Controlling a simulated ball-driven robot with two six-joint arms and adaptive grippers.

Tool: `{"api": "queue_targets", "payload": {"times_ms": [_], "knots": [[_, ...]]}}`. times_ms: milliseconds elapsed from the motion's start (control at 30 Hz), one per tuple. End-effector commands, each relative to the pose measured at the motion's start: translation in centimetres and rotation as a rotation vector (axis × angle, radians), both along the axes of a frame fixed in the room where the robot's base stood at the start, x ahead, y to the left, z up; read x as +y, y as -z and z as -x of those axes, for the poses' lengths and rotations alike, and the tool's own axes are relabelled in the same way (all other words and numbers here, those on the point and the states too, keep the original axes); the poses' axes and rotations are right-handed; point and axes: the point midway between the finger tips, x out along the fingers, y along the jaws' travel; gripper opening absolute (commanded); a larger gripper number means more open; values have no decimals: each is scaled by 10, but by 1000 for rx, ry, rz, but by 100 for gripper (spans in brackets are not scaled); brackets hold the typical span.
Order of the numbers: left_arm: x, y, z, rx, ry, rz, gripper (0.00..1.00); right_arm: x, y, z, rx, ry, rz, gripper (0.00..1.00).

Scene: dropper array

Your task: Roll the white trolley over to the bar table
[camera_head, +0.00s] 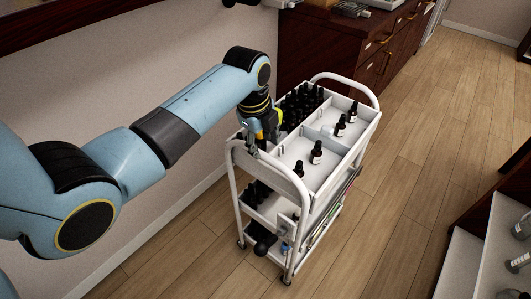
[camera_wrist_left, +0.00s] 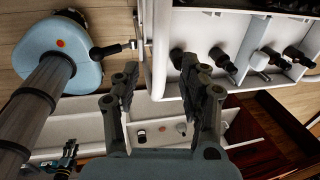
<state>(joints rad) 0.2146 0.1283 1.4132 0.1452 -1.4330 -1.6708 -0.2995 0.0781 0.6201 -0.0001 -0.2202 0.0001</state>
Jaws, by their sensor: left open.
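The white trolley (camera_head: 325,190) stands upright on the wooden floor in the head view, with several dark dropper bottles in its trays. Its near handle (camera_head: 268,158) is a white tube arching above the top tray. My left gripper (camera_head: 259,143) points down at this handle, at the trolley's near left end. In the left wrist view the fingers of my left gripper (camera_wrist_left: 165,98) are apart. A white trolley tube (camera_wrist_left: 157,45) runs close to them; I cannot tell whether they touch it. My right gripper is not in view. I cannot make out a bar table.
A dark wooden cabinet (camera_head: 390,50) stands behind the trolley, close to its far end. A wall (camera_head: 110,90) runs along the left. A shelf unit (camera_head: 475,235) with bottles is at the lower right. Bare floor (camera_head: 410,150) lies between the trolley and that shelf.

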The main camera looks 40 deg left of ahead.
Motion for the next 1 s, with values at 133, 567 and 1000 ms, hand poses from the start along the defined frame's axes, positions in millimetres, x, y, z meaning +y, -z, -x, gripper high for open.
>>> {"api": "queue_targets", "payload": {"times_ms": [133, 567, 1000], "knots": [[-1, 17, -4, 1, -1, 0, 44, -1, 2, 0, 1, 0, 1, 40], [-1, 46, -10, -1, -1, 0, 44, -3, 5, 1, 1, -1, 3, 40], [-1, 48, -10, -1, 0, 0, 33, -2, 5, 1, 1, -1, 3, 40]]}}
